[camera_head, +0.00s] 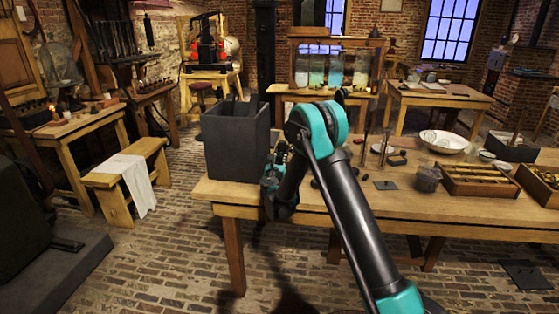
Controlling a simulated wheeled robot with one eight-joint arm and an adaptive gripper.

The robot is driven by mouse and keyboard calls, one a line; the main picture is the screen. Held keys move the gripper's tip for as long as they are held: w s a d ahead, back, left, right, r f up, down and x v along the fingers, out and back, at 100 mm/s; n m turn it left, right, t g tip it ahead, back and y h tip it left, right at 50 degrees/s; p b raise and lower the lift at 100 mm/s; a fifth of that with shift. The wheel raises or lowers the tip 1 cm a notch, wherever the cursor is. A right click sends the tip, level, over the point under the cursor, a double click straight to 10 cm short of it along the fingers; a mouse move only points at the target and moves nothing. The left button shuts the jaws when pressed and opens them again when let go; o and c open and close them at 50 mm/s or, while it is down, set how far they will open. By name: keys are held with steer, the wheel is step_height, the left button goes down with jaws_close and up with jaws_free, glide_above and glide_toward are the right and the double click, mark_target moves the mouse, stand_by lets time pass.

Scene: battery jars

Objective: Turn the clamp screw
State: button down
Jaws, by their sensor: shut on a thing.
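My gripper (274,177) is low at the left end of the long wooden table (330,192), close by the right side of a tall dark grey box (233,145). It is small and partly covered by my own forearm and wrist. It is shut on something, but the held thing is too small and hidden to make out. I cannot pick out the clamp screw clearly. The dark box stands upright at the table's left end, with dark plates or slabs rising from its open top.
Stands with thin rods (384,150), a white bowl (442,141), a small jar (427,178) and a wooden tray (478,180) occupy the table's right part. Glass jars (336,72) stand on a back table. A bench with a white cloth (133,180) is at left. Brick floor lies open in front.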

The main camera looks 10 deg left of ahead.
steer(key=m, duration=0.7)
steer(key=shift+s, duration=0.1)
steer(key=m, duration=0.7)
steer(key=shift+m, duration=0.3)
steer(key=m, duration=0.3)
steer(key=shift+m, duration=0.3)
steer(key=m, duration=0.3)
steer(key=shift+m, duration=0.4)
steer(key=m, duration=0.3)
steer(key=shift+m, duration=2.1)
steer(key=c, duration=1.2)
jaws_free()
